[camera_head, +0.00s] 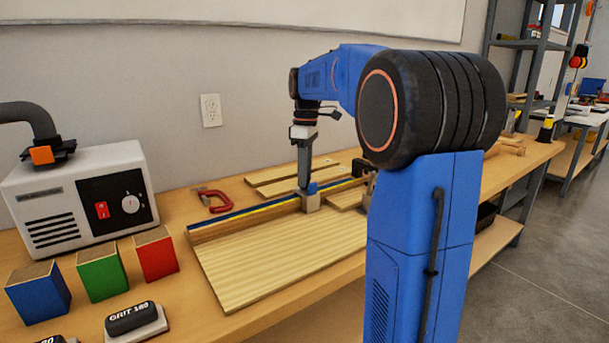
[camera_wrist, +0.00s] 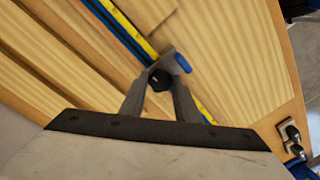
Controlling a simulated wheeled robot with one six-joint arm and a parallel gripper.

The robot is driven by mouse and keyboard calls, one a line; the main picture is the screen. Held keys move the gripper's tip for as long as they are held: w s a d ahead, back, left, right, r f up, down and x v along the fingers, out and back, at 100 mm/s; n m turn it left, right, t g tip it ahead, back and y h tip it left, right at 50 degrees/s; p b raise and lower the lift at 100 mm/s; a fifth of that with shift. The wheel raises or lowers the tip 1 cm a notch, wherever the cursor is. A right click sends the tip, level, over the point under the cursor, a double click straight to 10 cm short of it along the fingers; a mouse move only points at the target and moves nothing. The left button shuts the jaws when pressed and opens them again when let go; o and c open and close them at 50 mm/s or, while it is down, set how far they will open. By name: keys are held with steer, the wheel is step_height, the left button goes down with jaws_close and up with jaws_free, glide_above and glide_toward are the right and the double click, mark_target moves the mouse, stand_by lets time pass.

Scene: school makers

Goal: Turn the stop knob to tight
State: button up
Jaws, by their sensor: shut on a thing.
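The stop (camera_head: 311,202) is a small grey block on the long fence (camera_head: 250,218), which carries a blue and yellow strip. A small blue piece (camera_head: 312,188) sticks up on it, and this blue piece also shows in the wrist view (camera_wrist: 183,63). The dark stop knob (camera_wrist: 160,80) sits between my fingertips in the wrist view. My gripper (camera_wrist: 159,85) points down at the stop and is shut on the knob, with a finger on either side. In the head view the knob is hidden by my gripper (camera_head: 304,185). No tight mark can be read.
A pale wood board (camera_head: 270,258) lies in front of the fence. A red clamp (camera_head: 214,201) and loose boards lie behind it. Red (camera_head: 156,256), green (camera_head: 103,272) and blue (camera_head: 38,295) blocks, a sanding block (camera_head: 134,320) and a white machine (camera_head: 75,205) stand at the left.

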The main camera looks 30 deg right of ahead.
steer(key=m, duration=0.6)
steer(key=shift+s+m, duration=0.1)
steer(key=shift+m, duration=0.2)
steer(key=m+t, duration=0.1)
steer(key=m, duration=0.5)
steer(key=shift+a, duration=0.15)
steer(key=m, duration=0.5)
steer(key=shift+m, duration=0.3)
steer(key=shift+a+m, duration=0.15)
steer(key=shift+m, duration=2.35)
steer(key=o, duration=0.8)
